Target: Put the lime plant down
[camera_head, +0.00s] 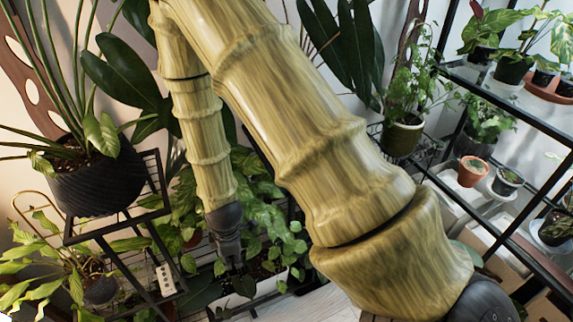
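My gripper (231,263) is dark grey and points down at the end of my bamboo-patterned arm, left of centre. Its fingers are small and dark against the foliage, so I cannot tell whether they are open or shut, or on anything. Green leaves (272,215) lie behind and right of it, and dark leaves show just below its fingertips. I cannot tell which of the plants in view is the lime plant. My arm covers much of the middle of the picture.
A black pot (95,188) with a tall plant stands on a black wire stand (113,228) at left. At right, a black-framed shelf (505,85) holds several potted plants, including a terracotta pot (472,172). A little pale floor (322,303) shows below.

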